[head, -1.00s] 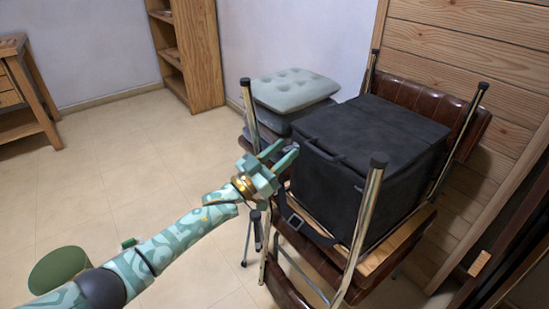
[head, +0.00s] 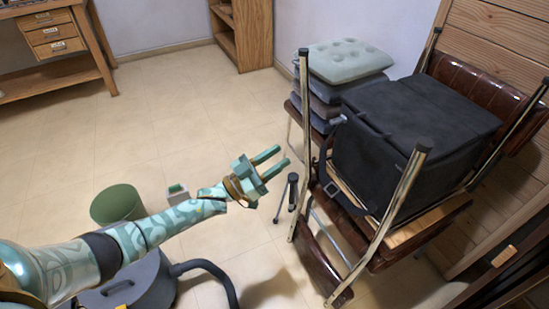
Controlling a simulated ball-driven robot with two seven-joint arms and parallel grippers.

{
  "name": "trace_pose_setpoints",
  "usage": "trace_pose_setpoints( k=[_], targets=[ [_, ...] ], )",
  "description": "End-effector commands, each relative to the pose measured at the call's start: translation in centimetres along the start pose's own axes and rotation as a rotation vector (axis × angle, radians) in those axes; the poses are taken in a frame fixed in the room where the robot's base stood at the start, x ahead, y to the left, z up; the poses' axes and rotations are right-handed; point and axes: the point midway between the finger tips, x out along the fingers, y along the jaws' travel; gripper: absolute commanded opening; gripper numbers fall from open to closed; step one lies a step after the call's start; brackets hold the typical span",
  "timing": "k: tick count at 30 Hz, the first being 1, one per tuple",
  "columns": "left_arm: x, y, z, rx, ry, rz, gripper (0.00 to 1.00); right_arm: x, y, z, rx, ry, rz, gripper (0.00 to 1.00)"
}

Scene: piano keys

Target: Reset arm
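My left arm comes in from the left in the head view, patterned in teal and pale green. Its gripper (head: 277,163) is open, with two parallel fingers apart and nothing between them. It points right, above the floor, to the left of the stacked chairs (head: 411,166). Clear floor shows around the fingertips, and they appear apart from the chair legs. My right gripper is not in view. No piano keys show in this view.
A black box (head: 405,130) sits on upturned brown chairs at right, with metal legs sticking up. Cushions (head: 348,62) are stacked behind. A green stool (head: 117,205) and grey vacuum cleaner (head: 126,287) are at lower left. A wooden desk (head: 60,60) and shelf (head: 246,35) stand behind open floor.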

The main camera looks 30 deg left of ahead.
Motion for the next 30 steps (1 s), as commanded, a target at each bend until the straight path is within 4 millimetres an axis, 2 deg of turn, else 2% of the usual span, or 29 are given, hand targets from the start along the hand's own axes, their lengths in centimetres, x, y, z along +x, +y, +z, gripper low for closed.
trace_pose_setpoints(
  k=[14,17,20,21,23,24,26,27,29,30],
  targets=[
    [0.0,-0.1,0.4,0.023,-0.02,-0.005,0.37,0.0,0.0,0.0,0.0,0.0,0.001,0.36],
    [-0.3,-0.9,2.5,0.11,-0.129,-0.037,0.37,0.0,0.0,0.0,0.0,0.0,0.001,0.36],
    [-2.0,-3.5,6.8,0.261,-0.357,-0.128,0.37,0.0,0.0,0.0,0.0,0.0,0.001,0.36],
    [-4.6,-3.9,9.7,0.302,-0.488,-0.173,0.37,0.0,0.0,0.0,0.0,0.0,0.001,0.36],
    [-8.8,-3.8,13.6,0.336,-0.665,-0.221,0.37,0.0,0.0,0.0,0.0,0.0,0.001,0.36],
    [-11.8,-3.3,15.8,0.347,-0.774,-0.244,0.37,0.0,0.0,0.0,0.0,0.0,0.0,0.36],
    [-16.5,-2.1,18.6,0.353,-0.926,-0.267,0.37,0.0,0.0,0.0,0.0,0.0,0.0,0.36],
    [-19.7,-1.1,20.3,0.35,-1.023,-0.276,0.37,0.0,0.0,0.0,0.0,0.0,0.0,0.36],
    [-24.5,0.9,22.3,0.341,-1.162,-0.282,0.37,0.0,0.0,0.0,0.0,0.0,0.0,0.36],
    [-27.8,2.3,23.4,0.329,-1.251,-0.282,0.37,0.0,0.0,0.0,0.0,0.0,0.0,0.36]
  ],
)
